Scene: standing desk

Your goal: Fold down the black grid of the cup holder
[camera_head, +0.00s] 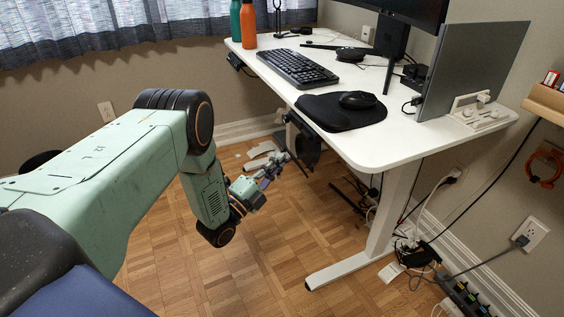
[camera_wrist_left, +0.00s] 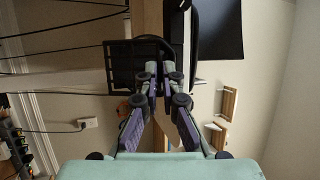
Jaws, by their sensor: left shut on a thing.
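The black cup holder (camera_head: 309,148) hangs below the left edge of the white desk in the head view. In the left wrist view, its black grid (camera_wrist_left: 121,68) shows as a flat lattice beside the desk edge, with a curved black part of the cup holder (camera_wrist_left: 152,41) next to it. My left gripper (camera_head: 288,157) reaches the cup holder from the left. In the left wrist view, its fingertips (camera_wrist_left: 162,72) are at the right side of the grid and shut on it. The fingers hide the exact contact. My right gripper is in neither view.
The white desk (camera_head: 400,143) carries a keyboard (camera_head: 297,68), a mouse (camera_head: 357,100) on a black pad, monitors and two bottles. A desk leg (camera_head: 391,210) stands right of my gripper. Cables and a power strip (camera_head: 462,296) lie at the lower right. Open wooden floor (camera_head: 270,265) lies below.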

